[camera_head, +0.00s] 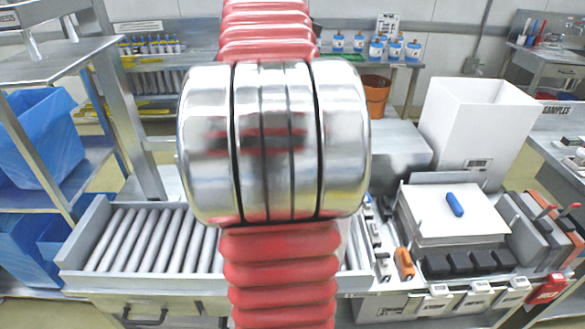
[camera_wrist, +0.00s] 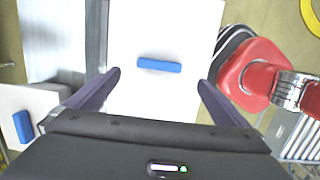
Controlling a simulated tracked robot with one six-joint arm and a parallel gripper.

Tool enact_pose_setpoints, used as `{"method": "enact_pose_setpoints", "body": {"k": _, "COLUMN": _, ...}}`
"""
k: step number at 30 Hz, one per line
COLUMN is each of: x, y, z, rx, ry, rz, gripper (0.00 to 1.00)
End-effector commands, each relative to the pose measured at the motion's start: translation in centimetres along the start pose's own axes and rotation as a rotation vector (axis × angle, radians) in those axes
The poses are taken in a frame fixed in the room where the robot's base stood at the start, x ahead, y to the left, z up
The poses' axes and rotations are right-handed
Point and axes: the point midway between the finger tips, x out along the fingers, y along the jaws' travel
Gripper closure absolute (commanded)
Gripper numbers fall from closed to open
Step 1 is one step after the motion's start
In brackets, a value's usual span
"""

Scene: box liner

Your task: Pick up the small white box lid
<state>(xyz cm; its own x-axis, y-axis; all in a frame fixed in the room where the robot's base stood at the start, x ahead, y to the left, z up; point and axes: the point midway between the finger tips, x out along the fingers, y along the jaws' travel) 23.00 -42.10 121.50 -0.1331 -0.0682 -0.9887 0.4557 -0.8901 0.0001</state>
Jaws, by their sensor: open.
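In the wrist view, a flat white lid (camera_wrist: 160,95) with a blue bar handle (camera_wrist: 160,65) lies between and ahead of the dark fingers of my gripper (camera_wrist: 160,77). The gripper is open, with a finger on each side and a gap to the handle. I cannot tell how far the lid is from the fingers. A second white piece (camera_wrist: 25,98) with a blue handle (camera_wrist: 23,126) shows at the left edge. My gripper is hidden there.
In the head view, a tall open white box (camera_head: 472,130) stands behind the lid. Black blocks (camera_head: 468,262) and grey bins (camera_head: 535,225) crowd the lid's front and right. A roller conveyor (camera_head: 150,240) lies at left. My arm blocks the middle.

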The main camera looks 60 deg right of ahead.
Motion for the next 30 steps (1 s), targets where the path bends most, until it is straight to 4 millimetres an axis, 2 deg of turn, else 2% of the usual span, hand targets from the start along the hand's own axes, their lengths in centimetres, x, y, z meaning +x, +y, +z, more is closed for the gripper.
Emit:
{"method": "enact_pose_setpoints", "body": {"k": 6, "x": 3.3, "y": 0.0, "z": 0.0, "rx": 0.001, "ry": 0.000, "rz": -0.002, "gripper": 0.00}}
{"method": "enact_pose_setpoints", "body": {"k": 9, "x": 4.2, "y": 0.0, "z": 0.0, "rx": 0.000, "ry": 0.000, "rz": 0.000, "gripper": 0.00}}
{"method": "enact_pose_setpoints", "body": {"k": 22, "x": 4.7, "y": 0.0, "z": -0.1, "rx": -0.001, "ry": 0.000, "rz": -0.001, "gripper": 0.00}}
{"method": "enact_pose_setpoints", "body": {"k": 26, "x": 5.8, "y": 0.1, "z": -0.2, "rx": -0.001, "ry": 0.000, "rz": -0.001, "gripper": 0.00}}
{"method": "enact_pose_setpoints", "body": {"k": 30, "x": 7.7, "y": 0.1, "z": -0.4, "rx": -0.002, "ry": 0.000, "rz": -0.003, "gripper": 0.00}}
